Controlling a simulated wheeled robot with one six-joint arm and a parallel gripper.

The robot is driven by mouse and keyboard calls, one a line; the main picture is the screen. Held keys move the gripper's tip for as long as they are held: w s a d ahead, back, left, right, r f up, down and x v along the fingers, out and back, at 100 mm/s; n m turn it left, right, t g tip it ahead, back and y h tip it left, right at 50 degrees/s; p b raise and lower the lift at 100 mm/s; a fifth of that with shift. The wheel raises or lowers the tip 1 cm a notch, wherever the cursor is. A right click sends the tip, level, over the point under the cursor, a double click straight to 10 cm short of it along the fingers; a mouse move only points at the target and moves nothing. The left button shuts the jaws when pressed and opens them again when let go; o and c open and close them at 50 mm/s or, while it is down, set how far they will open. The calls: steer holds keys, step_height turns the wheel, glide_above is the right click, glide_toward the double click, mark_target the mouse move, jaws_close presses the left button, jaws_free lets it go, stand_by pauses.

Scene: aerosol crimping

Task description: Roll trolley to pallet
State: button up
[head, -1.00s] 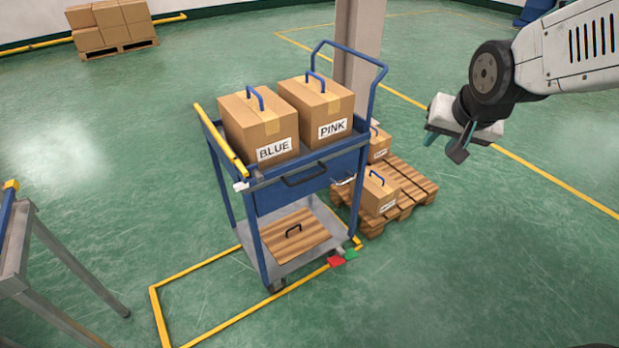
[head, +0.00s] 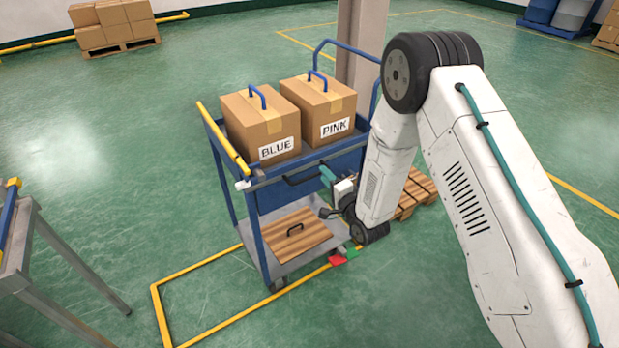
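The blue trolley (head: 243,187) stands on the floor at the centre, carrying a BLUE box (head: 255,125) and a PINK box (head: 315,108) on its top tray. A wooden board with a black handle (head: 285,232) lies on its lower shelf. My gripper (head: 325,194) is at the trolley's right front, below the top tray and near the dark front handle (head: 306,177). Its fingers look apart, with nothing seen between them; contact with the trolley cannot be told.
Red (head: 337,260) and green pedals sit at the trolley's lower right corner. Yellow floor lines (head: 215,262) run around its base. A grey pillar (head: 361,40) stands behind. A metal-legged table (head: 25,245) is at the left edge. Open floor lies left and front.

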mark_target(310, 177)
steer(key=s+f+m+y, duration=0.1)
steer(key=s+f+y, duration=0.1)
steer(key=s+f, duration=0.15)
steer(key=shift+t, duration=0.4)
steer(key=x, duration=0.8)
steer(key=shift+a+f, duration=0.3)
steer(key=shift+a, duration=0.15)
jaws_close()
